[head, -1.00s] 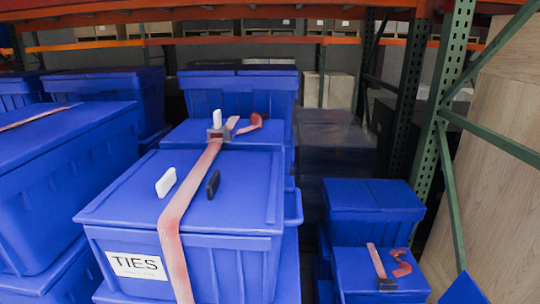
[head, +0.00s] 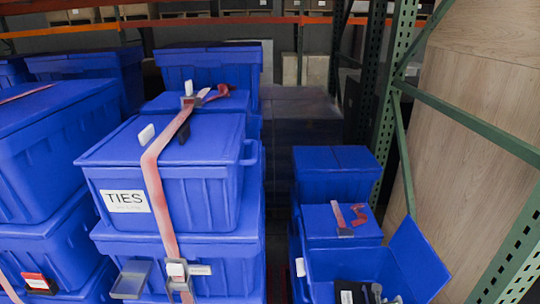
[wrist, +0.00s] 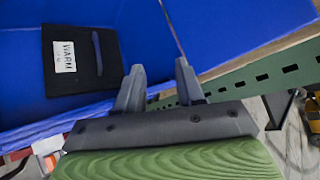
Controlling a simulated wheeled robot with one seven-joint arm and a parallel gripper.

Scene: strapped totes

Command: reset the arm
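My gripper (wrist: 158,88) shows in the wrist view with its two dark fingers apart and nothing visible between them. It is over or beside blue tote walls, near a black item with a white label reading "WARM" or similar (wrist: 66,57).
An open blue tote (head: 420,255) at the lower right holds dark items, its flap raised. Smaller closed totes (head: 335,165) stand behind it. Green rack posts (head: 395,110) and a wooden panel (head: 460,130) bound the right side. More stacked totes (head: 45,140) stand left.

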